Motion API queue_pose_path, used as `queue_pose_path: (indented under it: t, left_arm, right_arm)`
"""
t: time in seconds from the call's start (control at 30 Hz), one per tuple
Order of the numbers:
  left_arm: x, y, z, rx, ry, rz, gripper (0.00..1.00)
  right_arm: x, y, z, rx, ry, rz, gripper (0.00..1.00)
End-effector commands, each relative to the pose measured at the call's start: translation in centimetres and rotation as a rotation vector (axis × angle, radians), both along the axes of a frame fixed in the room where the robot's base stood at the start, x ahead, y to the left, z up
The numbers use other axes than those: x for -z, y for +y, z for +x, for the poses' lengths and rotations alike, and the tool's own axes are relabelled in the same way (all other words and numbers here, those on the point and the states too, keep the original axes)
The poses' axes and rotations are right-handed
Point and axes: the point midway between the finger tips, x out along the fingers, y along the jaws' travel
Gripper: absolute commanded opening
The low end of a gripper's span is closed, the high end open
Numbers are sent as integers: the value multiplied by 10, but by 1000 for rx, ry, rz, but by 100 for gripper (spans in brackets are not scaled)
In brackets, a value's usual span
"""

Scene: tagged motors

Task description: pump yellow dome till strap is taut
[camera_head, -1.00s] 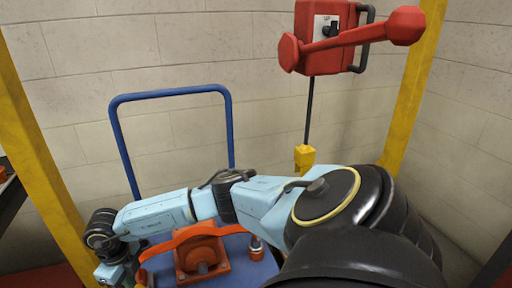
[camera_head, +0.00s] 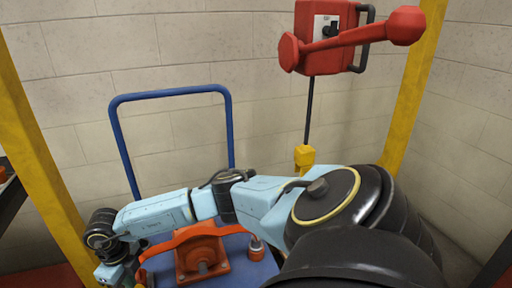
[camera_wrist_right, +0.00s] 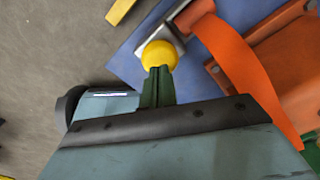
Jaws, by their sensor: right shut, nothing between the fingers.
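The yellow dome (camera_wrist_right: 158,55) shows in the right wrist view, on a grey metal ratchet piece (camera_wrist_right: 160,32) at the edge of the blue cart deck. My right gripper (camera_wrist_right: 158,70) is shut and empty; its green fingertips are at the dome's near edge, but I cannot tell whether they press on it. The orange strap (camera_wrist_right: 235,65) runs from the ratchet past the orange motor (camera_wrist_right: 295,55). In the head view the strap (camera_head: 200,232) arches over the motor (camera_head: 201,258); I cannot tell how tight it is. The dome is hidden there. My left gripper is not in view.
The blue cart handle (camera_head: 170,93) stands behind the motor. A red hoist box (camera_head: 325,40) hangs at upper right, with a yellow block (camera_head: 304,156) below it on a dark rod. Yellow posts (camera_head: 45,170) stand on both sides. A small part (camera_head: 256,246) sits right of the motor.

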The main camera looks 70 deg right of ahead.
Motion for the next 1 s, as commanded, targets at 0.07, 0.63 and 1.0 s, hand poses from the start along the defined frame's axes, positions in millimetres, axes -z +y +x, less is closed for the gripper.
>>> queue_pose_path:
  t: [0.07,0.63,1.0]
  left_arm:
    - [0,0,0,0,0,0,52]
    - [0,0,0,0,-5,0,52]
    - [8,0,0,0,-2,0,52]
  right_arm:
    - [0,0,0,0,0,0,0]
    - [2,0,0,0,0,0,0]
    - [13,0,0,-1,0,0,0]
